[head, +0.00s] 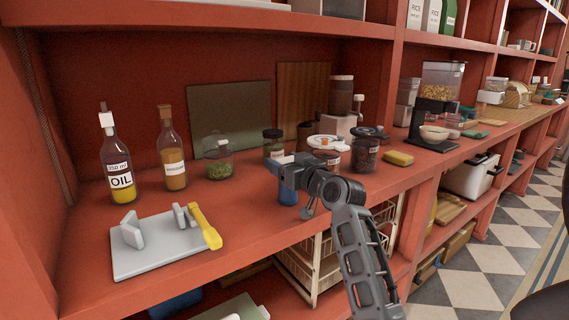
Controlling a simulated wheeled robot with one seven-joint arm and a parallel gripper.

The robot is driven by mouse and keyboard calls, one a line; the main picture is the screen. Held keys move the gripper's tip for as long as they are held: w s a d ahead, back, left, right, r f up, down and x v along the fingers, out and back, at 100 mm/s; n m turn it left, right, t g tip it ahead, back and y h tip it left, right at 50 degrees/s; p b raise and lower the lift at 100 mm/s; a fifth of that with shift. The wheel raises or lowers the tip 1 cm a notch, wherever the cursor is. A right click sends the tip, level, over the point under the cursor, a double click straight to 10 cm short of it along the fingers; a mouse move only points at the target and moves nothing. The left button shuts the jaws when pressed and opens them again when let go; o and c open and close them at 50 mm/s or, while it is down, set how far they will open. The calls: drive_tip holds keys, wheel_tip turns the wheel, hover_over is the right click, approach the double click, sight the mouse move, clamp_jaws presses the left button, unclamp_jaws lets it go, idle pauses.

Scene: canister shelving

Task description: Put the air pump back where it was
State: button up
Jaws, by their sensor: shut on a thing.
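My gripper (284,172) is at the front middle of the red shelf, in front of the jars. It is shut on a small blue body (288,194), apparently the air pump, which hangs below the jaws. The wrist hides much of it, and I cannot tell whether it touches the shelf. A grey board (150,260) with grey upright blocks lies at the front left of the shelf. A yellow bar (205,228) lies at its right edge.
An oil bottle (120,165), a brown bottle (172,155) and a jar of green contents (218,162) stand behind. A dark jar (365,153) and a yellow sponge (398,158) are to the right. Shelf surface (245,215) between board and gripper is clear.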

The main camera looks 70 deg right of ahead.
drive_tip(key=shift+a+f+b, duration=0.1)
drive_tip(key=shift+f+b, duration=0.5)
drive_tip(key=shift+f, duration=0.2)
drive_tip(key=o, duration=1.5)
drive_tip(key=shift+f, duration=0.2)
drive_tip(key=shift+r, duration=0.35)
drive_tip(key=v, duration=0.4)
drive_tip(key=r+v, duration=0.1)
drive_tip(key=v, duration=0.7)
drive_tip(key=shift+r, duration=0.15)
